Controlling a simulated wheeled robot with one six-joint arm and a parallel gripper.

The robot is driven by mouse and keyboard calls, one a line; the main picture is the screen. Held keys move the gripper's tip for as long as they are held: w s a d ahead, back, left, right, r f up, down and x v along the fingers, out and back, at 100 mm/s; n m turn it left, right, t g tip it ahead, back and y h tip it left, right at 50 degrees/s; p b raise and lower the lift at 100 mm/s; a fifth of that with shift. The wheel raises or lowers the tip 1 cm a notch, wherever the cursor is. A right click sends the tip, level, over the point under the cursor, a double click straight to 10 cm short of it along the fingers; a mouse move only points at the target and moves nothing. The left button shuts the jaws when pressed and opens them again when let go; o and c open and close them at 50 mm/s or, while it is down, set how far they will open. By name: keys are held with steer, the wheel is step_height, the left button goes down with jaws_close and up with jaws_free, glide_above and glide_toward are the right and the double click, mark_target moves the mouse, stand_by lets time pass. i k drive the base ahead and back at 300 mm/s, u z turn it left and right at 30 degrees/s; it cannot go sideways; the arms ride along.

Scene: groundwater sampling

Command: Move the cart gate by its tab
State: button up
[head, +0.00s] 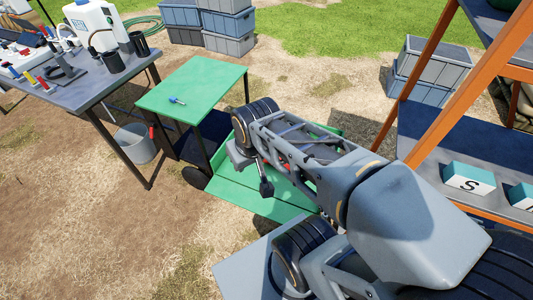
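A green cart (185,88) stands left of centre, with a flat top and a dark lower part. A lower green panel (235,199) extends from its near right side, under my arm; I cannot tell whether it is the gate. No tab can be made out clearly, and my arm covers much of this area. My gripper (254,174) is over the green panel, pointing down and left. One dark fingertip shows beside the panel's middle. I cannot tell whether the fingers are apart, or whether they touch the panel.
A small blue-handled item (176,100) lies on the cart top. A grey table (92,94) with bottles and instruments stands at left, a metal bucket (134,145) beneath its edge. An orange-framed shelf (425,125) stands close on the right. Bare ground lies at front left.

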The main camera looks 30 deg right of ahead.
mark_target(279, 212)
steer(key=z, duration=1.25)
steer(key=k, duration=0.65)
steer(key=u, duration=0.8)
steer(key=k, duration=0.5)
steer(key=u, duration=1.05)
steer(key=i, duration=1.15)
steer(key=z, duration=0.5)
